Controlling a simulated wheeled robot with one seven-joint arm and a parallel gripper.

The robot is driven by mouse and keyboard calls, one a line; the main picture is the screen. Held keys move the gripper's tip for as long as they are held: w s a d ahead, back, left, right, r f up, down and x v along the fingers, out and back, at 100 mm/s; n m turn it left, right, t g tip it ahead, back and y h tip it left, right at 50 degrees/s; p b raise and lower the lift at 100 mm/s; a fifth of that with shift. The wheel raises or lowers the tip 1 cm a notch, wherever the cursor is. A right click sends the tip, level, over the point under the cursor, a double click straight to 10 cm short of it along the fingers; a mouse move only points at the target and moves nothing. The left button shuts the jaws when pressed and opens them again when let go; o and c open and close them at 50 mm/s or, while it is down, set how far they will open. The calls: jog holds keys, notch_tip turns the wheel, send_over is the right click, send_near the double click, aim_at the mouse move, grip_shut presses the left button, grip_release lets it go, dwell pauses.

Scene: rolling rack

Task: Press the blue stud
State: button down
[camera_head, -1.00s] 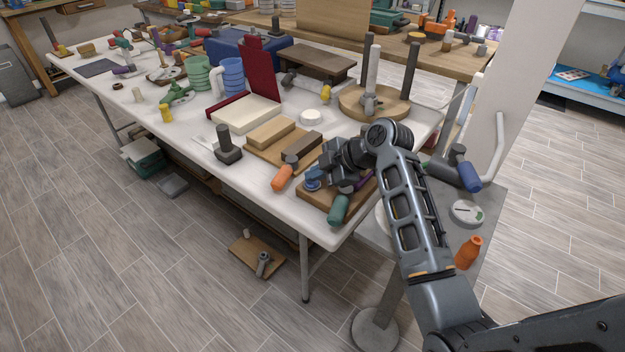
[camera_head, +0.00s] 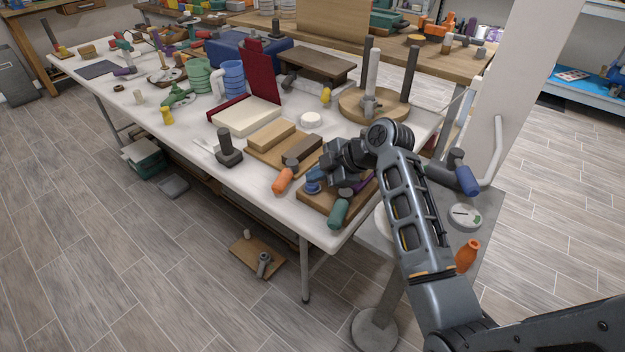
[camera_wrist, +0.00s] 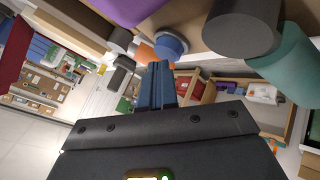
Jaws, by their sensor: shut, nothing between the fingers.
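The blue stud (camera_head: 313,187) is a round blue knob on a wooden board (camera_head: 318,204) at the near right corner of the white table. In the wrist view the stud (camera_wrist: 171,43) shows just beyond my fingertips, a little right of them. My gripper (camera_head: 325,168) is shut and empty, held low beside the stud. In the wrist view its closed blue-grey fingers (camera_wrist: 158,68) point toward the stud. I cannot tell whether the fingertips touch it. My wrist hides part of the board in the head view.
A green-teal handle (camera_head: 339,211) and an orange handle (camera_head: 283,180) are close to the stud. In the wrist view a dark cylinder (camera_wrist: 243,28) stands right of it. Wooden blocks (camera_head: 271,136) and a black post (camera_head: 226,146) stand to the left. The table is crowded.

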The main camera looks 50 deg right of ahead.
aim_at(316, 185)
jog(key=shift+r+p, duration=1.7)
jog(key=shift+r, duration=0.9)
